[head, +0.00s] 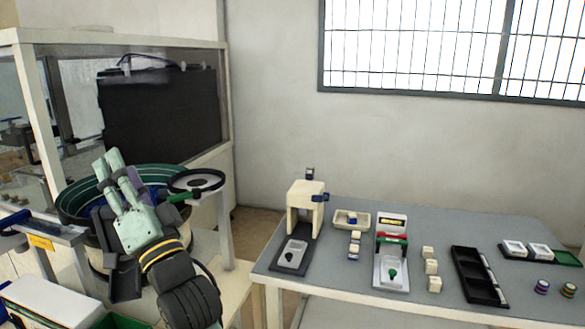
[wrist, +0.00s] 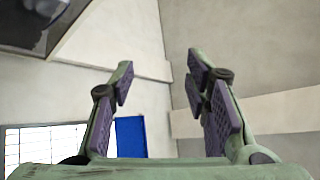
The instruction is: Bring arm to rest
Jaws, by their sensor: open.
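My gripper (head: 118,178) is at the left in the head view, with its pale green fingers pointing up and away in front of the bowl feeder (head: 75,203). In the wrist view my gripper (wrist: 160,90) is open, with its two purple-padded fingers wide apart and nothing between them. My arm is folded up at the lower left of the head view. The wrist view faces the room's walls, a window (wrist: 45,145) and a blue panel (wrist: 130,137).
A grey table (head: 340,250) at the right bears a white press-like fixture (head: 305,195), several white blocks (head: 431,267), a black tray (head: 478,275) and striped round parts (head: 541,287). A framed enclosure (head: 215,43) stands behind my gripper. A round black ring (head: 197,180) is close to its right.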

